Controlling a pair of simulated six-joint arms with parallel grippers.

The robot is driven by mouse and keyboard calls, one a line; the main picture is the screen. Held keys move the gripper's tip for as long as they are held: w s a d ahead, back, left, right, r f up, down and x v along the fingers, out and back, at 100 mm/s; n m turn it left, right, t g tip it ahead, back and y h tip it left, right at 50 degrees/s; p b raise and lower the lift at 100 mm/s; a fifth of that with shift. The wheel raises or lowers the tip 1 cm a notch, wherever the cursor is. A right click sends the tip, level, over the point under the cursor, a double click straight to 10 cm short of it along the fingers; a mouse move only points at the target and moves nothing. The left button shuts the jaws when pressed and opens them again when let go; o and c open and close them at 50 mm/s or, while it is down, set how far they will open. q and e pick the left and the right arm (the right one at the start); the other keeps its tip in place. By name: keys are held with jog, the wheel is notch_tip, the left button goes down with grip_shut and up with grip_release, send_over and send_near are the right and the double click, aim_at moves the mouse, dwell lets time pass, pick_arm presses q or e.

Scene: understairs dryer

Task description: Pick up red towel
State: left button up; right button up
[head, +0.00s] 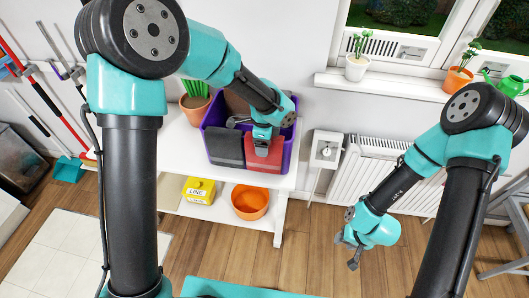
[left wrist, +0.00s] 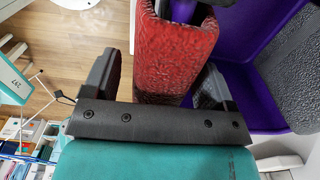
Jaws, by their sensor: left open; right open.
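The red towel (head: 268,162) hangs over the front wall of a purple bin (head: 293,150) on a white shelf unit. In the left wrist view the red towel (left wrist: 178,50) lies folded over the purple rim. My left gripper (head: 263,148) is at the towel from above. In the left wrist view the left gripper (left wrist: 158,80) is open, with one finger on each side of the towel; I cannot tell whether they touch it. My right gripper (head: 350,250) is open and empty above the floor, right of the shelf unit.
A dark grey towel (head: 225,148) hangs beside the red one. A plant pot (head: 195,108) stands left of the bin. A yellow box (head: 199,190) and an orange bowl (head: 250,202) sit on the lower shelf. A radiator (head: 370,170) is at the right; the middle floor is clear.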

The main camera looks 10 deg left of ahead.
dwell(0.4)
pick_arm(q)
jog(key=c, duration=1.3)
